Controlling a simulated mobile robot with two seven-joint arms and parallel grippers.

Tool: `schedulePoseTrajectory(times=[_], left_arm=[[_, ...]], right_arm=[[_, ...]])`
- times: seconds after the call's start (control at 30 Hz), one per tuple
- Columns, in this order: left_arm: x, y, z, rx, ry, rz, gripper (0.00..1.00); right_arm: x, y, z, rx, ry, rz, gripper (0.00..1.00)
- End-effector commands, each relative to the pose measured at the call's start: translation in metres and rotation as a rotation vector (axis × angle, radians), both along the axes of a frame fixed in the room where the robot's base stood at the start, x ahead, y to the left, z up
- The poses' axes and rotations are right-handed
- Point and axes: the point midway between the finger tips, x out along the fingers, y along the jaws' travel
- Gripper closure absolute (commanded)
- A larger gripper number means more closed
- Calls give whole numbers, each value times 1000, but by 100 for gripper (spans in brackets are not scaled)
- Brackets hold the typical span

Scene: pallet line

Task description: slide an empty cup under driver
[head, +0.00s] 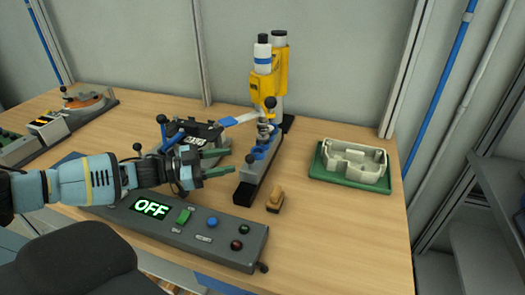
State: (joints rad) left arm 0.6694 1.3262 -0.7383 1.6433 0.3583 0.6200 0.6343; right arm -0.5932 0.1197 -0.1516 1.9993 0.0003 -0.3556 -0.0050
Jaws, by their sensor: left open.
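The driver (264,85) is a yellow upright press with a white, blue-banded top, standing at the back middle of the table. A dark slide rail (249,189) runs from under it toward the front. A small blue cup-like holder (257,153) sits on the rail near the driver's foot; I cannot tell whether it is empty. Nothing shows between the fingers. My right gripper is not in view.
A control panel (225,242) reading OFF lies along the front edge. A black fixture (198,131) stands behind my left gripper. A small tan block (275,199) lies right of the rail. A green tray (330,175) holds a pale housing (356,163). The right front table is clear.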

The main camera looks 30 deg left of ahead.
Motion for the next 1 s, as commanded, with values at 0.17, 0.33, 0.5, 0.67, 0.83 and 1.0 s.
schedulePoseTrajectory(times=[0.17, 0.33, 0.5, 0.67, 0.83, 1.0], left_arm=[[-3, -2, -5, 6, 5, -8, 56], [1, -6, -4, 2, 3, -7, 56], [15, -19, -3, 0, 0, -9, 56], [31, -33, -2, 1, 1, -9, 56], [45, -46, -3, 2, 0, -8, 56], [52, -52, -4, 3, 3, -7, 56]], right_arm=[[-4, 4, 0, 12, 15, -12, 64], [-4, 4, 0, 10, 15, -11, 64], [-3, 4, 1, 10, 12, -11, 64], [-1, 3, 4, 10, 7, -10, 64], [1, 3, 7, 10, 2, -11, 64], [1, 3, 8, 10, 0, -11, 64]])
